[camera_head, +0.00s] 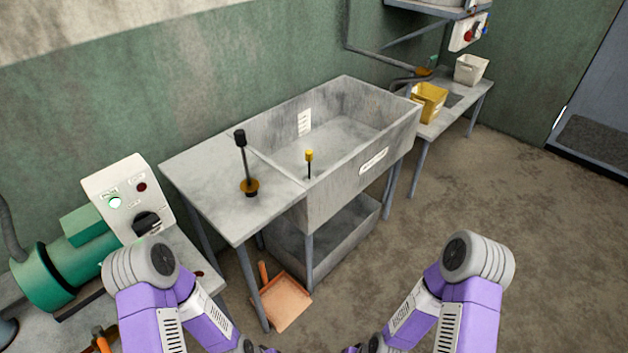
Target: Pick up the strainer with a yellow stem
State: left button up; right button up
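A thin upright stem with a yellow top (309,156) shows at the near left end of the grey sink basin (400,128). The part below the yellow top is dark, and its lower end is hidden behind the basin's near wall. A second piece, with a black top, a grey stem and a brass-coloured base (250,187), stands upright on the grey counter left of the basin. Both of my arms show at the bottom, with the forearms running down out of the picture. Neither gripper is in view.
A white control box (128,195) and green machine (60,262) stand at the left. An orange dustpan (285,302) lies by the counter's legs. A yellow bin (429,103) and white bin (470,69) stand on the far table. The floor at right is clear.

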aim_at(309, 154)
jog(key=z, duration=1.1)
jog(key=i, duration=1.4)
jog(key=u, duration=2.15)
